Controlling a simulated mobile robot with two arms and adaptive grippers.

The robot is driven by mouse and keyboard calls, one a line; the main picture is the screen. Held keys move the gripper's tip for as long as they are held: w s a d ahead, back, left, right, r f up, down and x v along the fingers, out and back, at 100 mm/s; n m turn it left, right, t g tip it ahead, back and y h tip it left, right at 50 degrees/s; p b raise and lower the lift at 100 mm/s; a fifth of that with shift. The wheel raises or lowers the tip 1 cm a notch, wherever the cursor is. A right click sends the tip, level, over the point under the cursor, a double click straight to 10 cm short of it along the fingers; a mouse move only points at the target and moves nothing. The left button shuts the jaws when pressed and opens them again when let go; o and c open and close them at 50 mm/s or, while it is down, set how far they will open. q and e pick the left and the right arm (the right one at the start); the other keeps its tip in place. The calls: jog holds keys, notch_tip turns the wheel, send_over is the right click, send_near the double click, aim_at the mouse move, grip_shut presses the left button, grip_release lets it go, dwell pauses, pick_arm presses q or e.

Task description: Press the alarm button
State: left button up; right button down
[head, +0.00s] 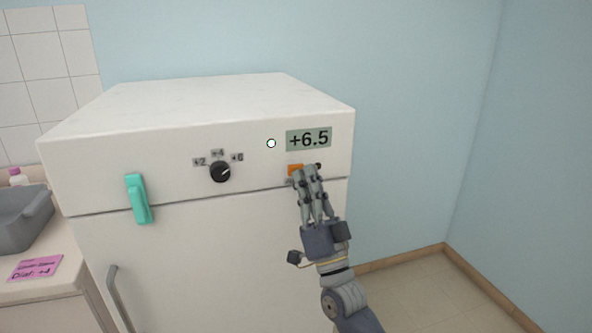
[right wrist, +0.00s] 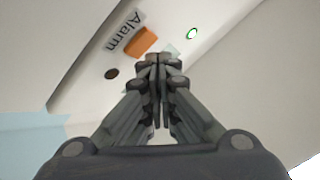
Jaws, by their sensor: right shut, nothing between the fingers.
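The orange alarm button (head: 294,170) is on the upper front panel of a white fridge (head: 200,250), below the display. In the head view my right gripper (head: 306,170) is in front of the panel and partly covers the button and its label. In the right wrist view the whole button (right wrist: 140,42) shows beside the word "Alarm" (right wrist: 125,31). The closed, empty fingertips (right wrist: 159,60) are just beside the button. I cannot tell whether they touch the panel. My left gripper is not in view.
The display (head: 308,139) reads +6.5, with a small round light (head: 271,143) to its left. A black dial (head: 220,171) and a teal latch (head: 138,198) are further left. A counter with a grey basin (head: 22,218) and a pink note (head: 36,268) stands at the left.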

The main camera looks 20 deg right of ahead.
jog(key=shift+s, duration=0.15)
jog(key=shift+s+d+p, duration=0.1)
jog(key=shift+s+p, duration=0.9)
jog(key=shift+s, duration=1.4)
